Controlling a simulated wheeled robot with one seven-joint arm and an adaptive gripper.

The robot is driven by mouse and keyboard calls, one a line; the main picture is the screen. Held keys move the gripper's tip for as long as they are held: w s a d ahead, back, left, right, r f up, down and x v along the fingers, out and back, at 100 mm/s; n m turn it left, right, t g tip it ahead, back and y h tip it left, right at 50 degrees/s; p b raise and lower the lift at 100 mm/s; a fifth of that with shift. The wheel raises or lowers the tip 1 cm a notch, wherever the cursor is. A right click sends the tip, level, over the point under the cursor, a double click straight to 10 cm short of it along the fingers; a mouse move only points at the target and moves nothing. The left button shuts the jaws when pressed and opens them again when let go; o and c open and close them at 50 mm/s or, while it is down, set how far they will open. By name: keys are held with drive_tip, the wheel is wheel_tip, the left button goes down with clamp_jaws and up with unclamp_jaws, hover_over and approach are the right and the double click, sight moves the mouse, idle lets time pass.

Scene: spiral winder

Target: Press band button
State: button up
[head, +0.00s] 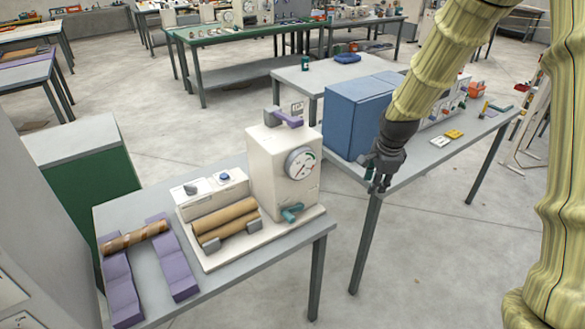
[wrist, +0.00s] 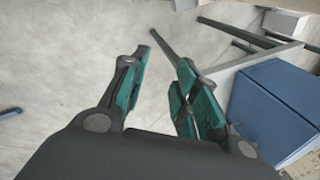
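The spiral winder (head: 270,155) is a cream machine on the near grey table, with a round gauge, a purple lever on top and a teal handle low at the front. On its lower left part are a blue button (head: 224,178) and a dark control (head: 191,188) on pale plates. I cannot read which is the band button. Brown rollers (head: 226,222) lie in front of them. My gripper (head: 379,182) hangs right of the winder, well apart from it. In the wrist view my gripper (wrist: 165,60) is open and empty, above the floor.
A brown striped tube (head: 135,237) rests on purple supports left of the winder. A blue box (head: 358,115) stands on the right table, close behind my gripper. A floor gap separates the two tables.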

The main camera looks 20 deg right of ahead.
drive_tip(key=s+a+f+n, duration=0.1)
drive_tip(key=a+f, duration=0.1)
drive_tip(key=f, duration=0.2)
drive_tip(key=s+a+f+n, duration=0.1)
drive_tip(key=s+f+n, duration=0.1)
drive_tip(key=f, duration=0.3)
drive_tip(key=s+a+f+n+b, duration=0.1)
drive_tip(key=s+a+f+n, duration=0.1)
drive_tip(key=f, duration=0.3)
drive_tip(key=shift+a+f+g, duration=0.2)
drive_tip(key=shift+a+g, duration=0.1)
drive_tip(key=shift+g, duration=0.1)
clamp_jaws()
drive_tip(key=s+a+f+n, duration=0.4)
drive_tip(key=s+f, duration=0.4)
drive_tip(key=s, duration=0.2)
drive_tip(key=s+a+f+n+g+b, duration=0.1)
drive_tip(key=s+a+f+n, duration=0.3)
drive_tip(key=s+f, duration=0.4)
drive_tip(key=s+a+f+n+g+b, duration=0.1)
drive_tip(key=s+a+f+n, duration=0.3)
drive_tip(key=s+f, duration=0.5)
drive_tip(key=s+n, duration=0.2)
drive_tip(key=s, duration=0.2)
drive_tip(key=shift+a+n+y, duration=0.3)
drive_tip(key=shift+a, duration=0.05)
